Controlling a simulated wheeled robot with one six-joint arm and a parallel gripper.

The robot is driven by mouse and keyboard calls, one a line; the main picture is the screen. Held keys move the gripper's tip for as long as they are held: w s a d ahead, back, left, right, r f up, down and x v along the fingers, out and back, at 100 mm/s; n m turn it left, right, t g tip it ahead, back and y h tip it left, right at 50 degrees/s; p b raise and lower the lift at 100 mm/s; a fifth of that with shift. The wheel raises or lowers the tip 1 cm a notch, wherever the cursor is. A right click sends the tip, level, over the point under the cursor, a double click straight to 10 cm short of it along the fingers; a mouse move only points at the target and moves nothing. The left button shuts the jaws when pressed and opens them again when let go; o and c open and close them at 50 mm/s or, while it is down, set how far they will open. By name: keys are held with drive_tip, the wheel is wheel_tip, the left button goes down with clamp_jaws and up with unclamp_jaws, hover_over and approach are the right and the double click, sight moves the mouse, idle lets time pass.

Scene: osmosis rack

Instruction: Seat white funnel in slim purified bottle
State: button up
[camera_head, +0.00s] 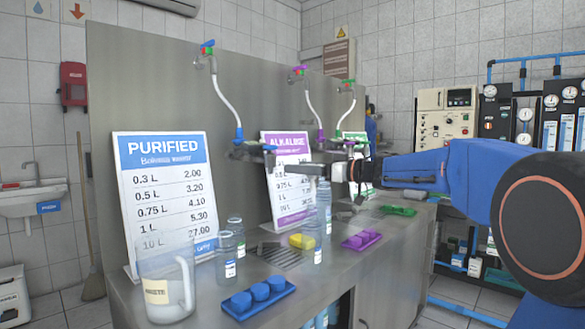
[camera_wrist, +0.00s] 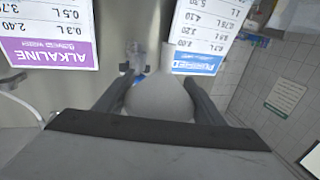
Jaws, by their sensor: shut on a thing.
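My gripper (camera_wrist: 160,84) is shut on a pale grey-white rounded thing, seemingly the white funnel (camera_wrist: 160,97), between its two dark fingers in the wrist view. In the head view my gripper (camera_head: 318,171) is raised above the counter in front of the alkaline sign, and the funnel's shape is hard to make out there. Clear bottles stand upright below the purified sign: a front one (camera_head: 227,262) and one just behind it (camera_head: 237,238). More clear bottles stand under my gripper, a front one (camera_head: 312,243) and a taller one behind (camera_head: 324,208). I cannot tell which is the slim purified bottle.
A clear waste pitcher (camera_head: 166,272) stands at the counter's front left. Blue (camera_head: 257,297), yellow (camera_head: 302,241), purple (camera_head: 361,240) and green (camera_head: 397,211) items lie on the counter. Purified (camera_head: 163,190) and alkaline (camera_head: 286,180) signs stand behind. Taps with hoses hang from the steel back panel.

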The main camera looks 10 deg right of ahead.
drive_tip(key=shift+a+f, duration=0.1)
drive_tip(key=shift+f, duration=1.4)
drive_tip(key=shift+f, duration=0.75)
idle(0.5)
drive_tip(key=shift+f, duration=0.85)
drive_tip(key=shift+f, duration=0.15)
drive_tip(key=shift+f, duration=0.35)
idle(0.3)
